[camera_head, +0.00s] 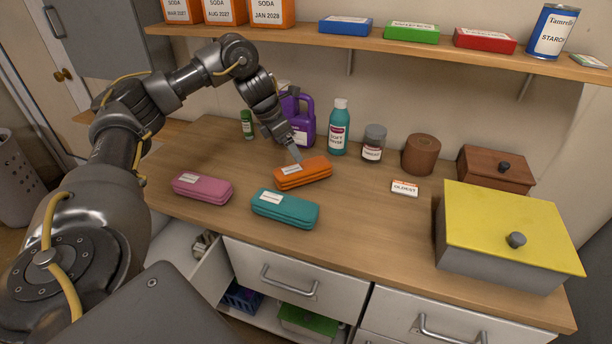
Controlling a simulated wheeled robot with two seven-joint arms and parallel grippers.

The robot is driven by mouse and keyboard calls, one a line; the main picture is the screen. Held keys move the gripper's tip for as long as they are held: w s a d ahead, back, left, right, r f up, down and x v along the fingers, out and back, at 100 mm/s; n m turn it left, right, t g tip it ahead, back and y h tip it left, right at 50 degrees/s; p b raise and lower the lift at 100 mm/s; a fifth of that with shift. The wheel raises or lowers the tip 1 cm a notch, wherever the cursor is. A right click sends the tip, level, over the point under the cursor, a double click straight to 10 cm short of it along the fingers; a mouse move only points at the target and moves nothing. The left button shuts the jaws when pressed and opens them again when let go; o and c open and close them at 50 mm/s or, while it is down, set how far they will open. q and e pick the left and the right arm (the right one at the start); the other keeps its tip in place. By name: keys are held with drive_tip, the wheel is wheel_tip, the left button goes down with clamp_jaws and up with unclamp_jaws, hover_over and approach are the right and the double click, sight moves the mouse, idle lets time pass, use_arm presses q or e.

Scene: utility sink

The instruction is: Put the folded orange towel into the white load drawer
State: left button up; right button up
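The folded orange towel (310,175) lies flat on the wooden counter, with a small white label on top. My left arm reaches over from the left, and my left gripper (294,152) points down at the towel's back edge. The fingertips are at or just above the towel; contact and finger gap cannot be made out. A white drawer (208,277) stands pulled out below the counter's front left, partly hidden by my arm. I cannot read a label on it, so I cannot tell if it is the load drawer. My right gripper is not in view.
A pink towel (203,191) and a teal towel (285,212) lie in front of the orange one. Bottles, including a purple jug (306,121) and a teal bottle (339,135), stand behind it. A yellow-lidded box (500,225) fills the right. A shelf (450,51) runs above.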

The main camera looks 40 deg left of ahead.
sight(303, 166)
use_arm(q)
drive_tip(key=shift+d+f, duration=0.15)
drive_tip(key=shift+f, duration=0.2)
drive_tip(key=b+x, duration=0.1)
drive_tip(key=x, duration=0.3)
drive_tip(key=shift+w+d+f+b, duration=0.2)
drive_tip(key=shift+w+f+b, duration=0.1)
drive_tip(key=shift+b, duration=0.1)
drive_tip(key=shift+s+f, duration=0.1)
drive_tip(key=shift+f, duration=0.05)
drive_tip(key=x, duration=0.5)
drive_tip(key=shift+d, duration=0.1)
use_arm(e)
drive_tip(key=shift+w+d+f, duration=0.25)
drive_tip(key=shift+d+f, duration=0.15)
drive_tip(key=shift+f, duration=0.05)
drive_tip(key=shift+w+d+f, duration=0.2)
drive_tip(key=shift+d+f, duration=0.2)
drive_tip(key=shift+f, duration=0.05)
